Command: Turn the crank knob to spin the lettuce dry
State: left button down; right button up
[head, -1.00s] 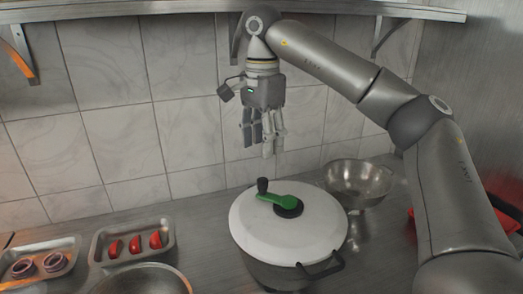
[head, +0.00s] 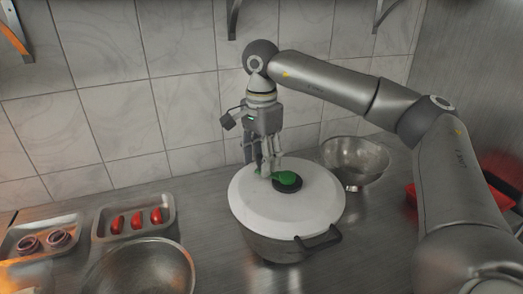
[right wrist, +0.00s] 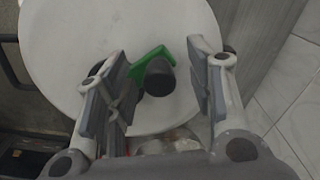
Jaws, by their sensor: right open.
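The salad spinner (head: 290,212) stands on the steel counter, with a white round lid and a dark pot body. A green crank (head: 290,179) is mounted on a dark hub at the lid's middle. My right gripper (head: 265,172) points down over the crank's outer end and hides the knob in the head view. In the right wrist view, the dark crank knob (right wrist: 159,77) lies between the two open fingers of my right gripper (right wrist: 157,90), with gaps to both sides. The lettuce is not visible under the lid. My left gripper is not in view.
A steel bowl (head: 356,154) stands behind the spinner at right. A tray of tomato slices (head: 163,234), a tray of onion rings (head: 75,228) and a round metal strainer (head: 187,272) are at left. A red container (head: 411,190) is at far right. A tiled wall is behind.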

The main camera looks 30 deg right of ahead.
jog(key=shift+c, duration=0.5)
jog(key=c, duration=1)
jog(key=shift+d, duration=0.15)
